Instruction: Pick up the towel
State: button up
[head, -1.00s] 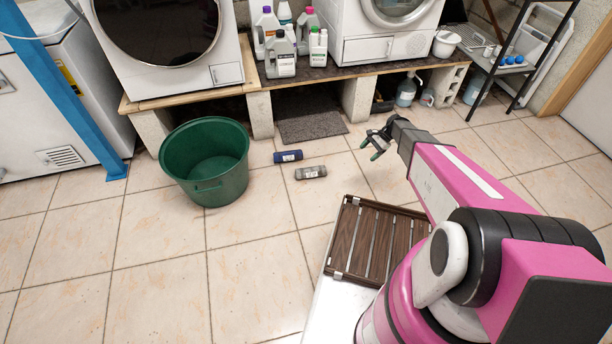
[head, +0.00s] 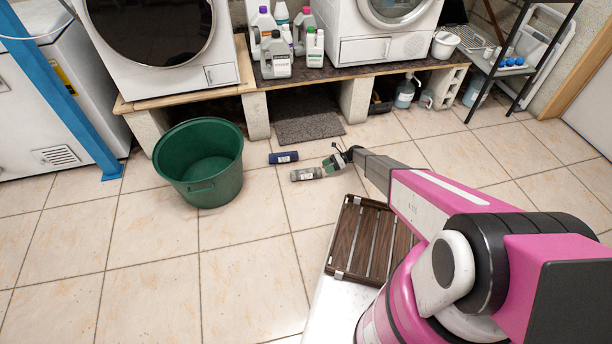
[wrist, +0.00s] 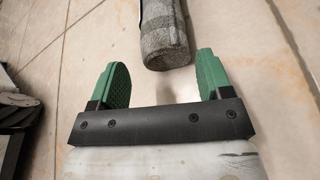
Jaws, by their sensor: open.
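A grey rolled towel (head: 306,174) with a pale band lies on the tiled floor, right of the green tub. A blue roll (head: 284,157), which also looks like a rolled towel, lies just behind it. My gripper (head: 333,164) is low, just right of the grey towel's right end. In the wrist view, the green fingers of my gripper (wrist: 163,78) are apart with nothing between them but floor. The near end of the grey towel (wrist: 165,40) lies just ahead of the gap between the fingertips. Its far end is cut off by the picture's top edge.
A green tub (head: 200,165) stands left of the rolls. A dark mat (head: 308,130) lies behind them, under the block-supported shelf (head: 330,75) with machines and bottles. A slatted brown wooden deck (head: 365,235) is beside my arm. The front-left floor is clear.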

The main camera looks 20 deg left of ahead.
aim_at(317, 171)
jog(key=shift+x, duration=3.1)
jog(key=shift+w+f, duration=0.1)
jog(key=shift+w, duration=0.1)
jog(key=shift+c, duration=0.3)
jog(key=c, duration=0.7)
